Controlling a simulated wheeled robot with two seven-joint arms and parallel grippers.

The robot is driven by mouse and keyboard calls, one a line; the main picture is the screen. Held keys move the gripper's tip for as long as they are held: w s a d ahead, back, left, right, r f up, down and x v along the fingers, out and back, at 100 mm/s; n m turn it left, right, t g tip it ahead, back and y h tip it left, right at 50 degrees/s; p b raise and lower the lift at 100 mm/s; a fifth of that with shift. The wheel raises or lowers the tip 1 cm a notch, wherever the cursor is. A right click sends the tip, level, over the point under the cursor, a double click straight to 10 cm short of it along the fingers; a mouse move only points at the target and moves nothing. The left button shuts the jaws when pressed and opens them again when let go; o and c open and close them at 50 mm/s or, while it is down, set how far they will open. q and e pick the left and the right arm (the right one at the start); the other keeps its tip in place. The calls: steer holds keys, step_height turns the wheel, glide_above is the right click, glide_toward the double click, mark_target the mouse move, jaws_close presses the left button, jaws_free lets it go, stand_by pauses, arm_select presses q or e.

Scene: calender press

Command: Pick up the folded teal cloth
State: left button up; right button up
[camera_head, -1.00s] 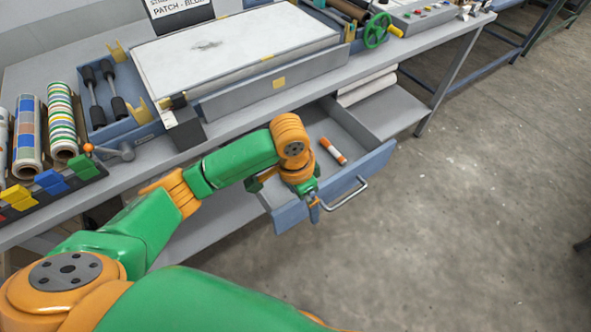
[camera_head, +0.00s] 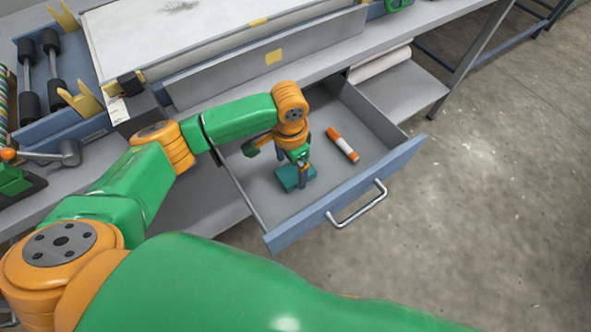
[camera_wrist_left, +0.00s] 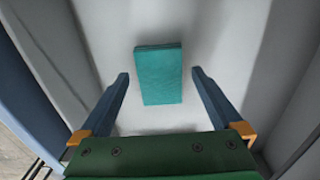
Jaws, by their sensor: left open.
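The folded teal cloth (camera_head: 290,178) lies flat on the floor of the open drawer (camera_head: 345,200), partly hidden by my left gripper in the head view. It also shows whole in the left wrist view (camera_wrist_left: 159,76), a small upright rectangle. My left gripper (camera_head: 302,180) is inside the drawer, pointing down over the cloth. In the left wrist view the left gripper (camera_wrist_left: 160,76) is open, with one finger on each side of the cloth's line and nothing between them touching. My right gripper is not in view.
An orange and white tube (camera_head: 342,145) lies in the drawer, right of my left gripper. The drawer has raised walls and a front with a metal handle (camera_head: 357,205). The bench (camera_head: 420,32) with the press is above and behind it. Open floor is at right.

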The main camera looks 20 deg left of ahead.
mark_target(291, 174)
arm_select(q)
steer(key=shift+f, duration=0.95)
steer(key=c, duration=1.2)
step_height(291, 174, up, 10)
steer(key=shift+r+p, duration=0.1)
steer(key=shift+p, duration=0.3)
